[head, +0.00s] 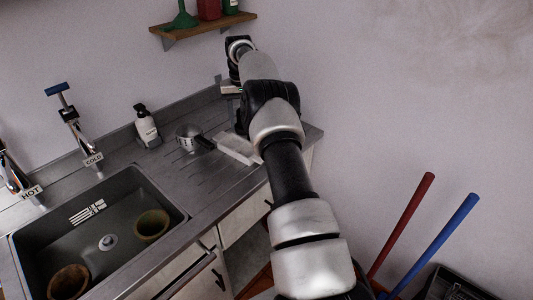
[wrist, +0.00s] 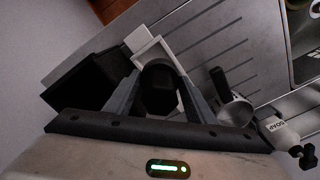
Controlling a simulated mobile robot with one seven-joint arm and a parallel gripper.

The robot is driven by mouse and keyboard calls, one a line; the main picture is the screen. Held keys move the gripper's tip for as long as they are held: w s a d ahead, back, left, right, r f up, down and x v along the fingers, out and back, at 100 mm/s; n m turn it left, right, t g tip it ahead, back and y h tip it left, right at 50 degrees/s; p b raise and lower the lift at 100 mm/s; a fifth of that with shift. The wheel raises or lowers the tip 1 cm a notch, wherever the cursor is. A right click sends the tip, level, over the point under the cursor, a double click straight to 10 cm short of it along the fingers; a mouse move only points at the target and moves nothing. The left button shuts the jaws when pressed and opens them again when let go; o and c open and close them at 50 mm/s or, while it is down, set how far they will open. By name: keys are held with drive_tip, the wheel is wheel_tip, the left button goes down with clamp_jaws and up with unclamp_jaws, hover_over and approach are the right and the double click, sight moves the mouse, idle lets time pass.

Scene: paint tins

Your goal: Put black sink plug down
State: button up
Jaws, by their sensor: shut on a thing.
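In the wrist view my gripper (wrist: 158,78) is shut on the black sink plug (wrist: 158,92), a dark rounded piece between the two grey fingers. The plug is over the ribbed metal drainer, close to a white, square-edged tray (wrist: 152,47). I cannot tell whether the plug touches anything below. In the head view my arm reaches over the right end of the counter and hides the plug; the gripper is mostly hidden there. The white tray also shows in the head view (head: 238,147), beside my arm.
A metal pan (head: 188,134) with a black handle and a soap bottle (head: 147,127) stand left of the tray. The sink (head: 85,235) holds two brownish pots. A wooden shelf (head: 203,28) is above. The drainer's front part (head: 185,175) is clear.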

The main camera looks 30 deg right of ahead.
drive_tip(key=shift+d+f, duration=0.15)
drive_tip(key=shift+f, duration=1.5)
drive_tip(key=shift+d+f, duration=0.2)
drive_tip(key=shift+f, duration=1.5)
drive_tip(key=shift+d+f, duration=0.15)
drive_tip(key=shift+f, duration=1.5)
